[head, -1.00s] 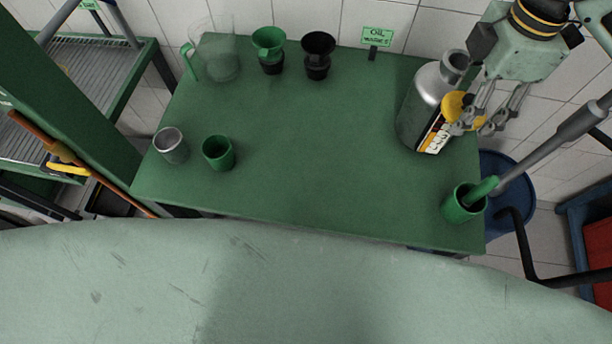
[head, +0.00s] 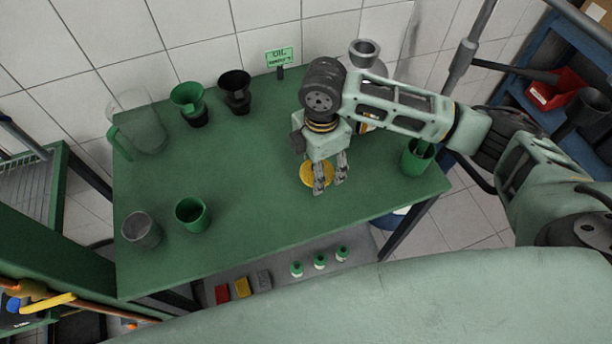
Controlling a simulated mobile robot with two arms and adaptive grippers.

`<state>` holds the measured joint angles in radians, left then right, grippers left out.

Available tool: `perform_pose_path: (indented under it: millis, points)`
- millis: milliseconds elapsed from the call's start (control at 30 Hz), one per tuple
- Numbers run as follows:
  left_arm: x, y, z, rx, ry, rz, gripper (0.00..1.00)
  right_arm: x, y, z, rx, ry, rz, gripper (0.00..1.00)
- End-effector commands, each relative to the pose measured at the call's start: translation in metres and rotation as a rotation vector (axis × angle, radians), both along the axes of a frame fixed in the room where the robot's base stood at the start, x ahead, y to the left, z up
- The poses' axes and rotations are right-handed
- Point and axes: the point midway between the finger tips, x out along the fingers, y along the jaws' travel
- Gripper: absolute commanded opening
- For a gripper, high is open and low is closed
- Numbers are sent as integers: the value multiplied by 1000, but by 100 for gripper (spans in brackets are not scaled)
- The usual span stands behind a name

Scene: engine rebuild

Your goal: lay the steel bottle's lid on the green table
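The steel bottle (head: 364,49) stands at the back right of the green table (head: 250,165). Its top is uncovered, and my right arm hides much of its body. The round yellow lid (head: 309,175) is low over or on the table, left of the bottle and partly behind a finger of my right gripper (head: 331,187). The gripper points down with its fingertips a little apart. I cannot tell whether the fingers grip the lid or whether it rests on the table. My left gripper is out of view.
A clear jug (head: 143,130), a green funnel cup (head: 188,98) and a black one (head: 235,88) stand at the back left. A grey cup (head: 141,231) and a green cup (head: 192,215) are front left. Another green cup (head: 415,160) is at right. The table's middle is clear.

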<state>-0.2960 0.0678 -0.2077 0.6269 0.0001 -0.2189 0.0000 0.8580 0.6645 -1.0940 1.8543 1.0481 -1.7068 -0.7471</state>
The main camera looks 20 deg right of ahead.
Motion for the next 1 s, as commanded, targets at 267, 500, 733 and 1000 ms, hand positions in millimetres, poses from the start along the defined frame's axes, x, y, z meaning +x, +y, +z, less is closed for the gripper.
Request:
perform_pose_path:
  millis: [267, 500, 733, 1000]
  points:
    - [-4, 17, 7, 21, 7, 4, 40, 7, 25, -18, -1, 2, 0, 41]
    - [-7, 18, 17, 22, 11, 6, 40, 6, 24, -50, -3, 3, -1, 41]
    - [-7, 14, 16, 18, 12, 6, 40, 7, 25, -56, -1, -1, 1, 41]
    - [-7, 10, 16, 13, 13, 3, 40, 7, 24, -59, -1, 0, 0, 64]
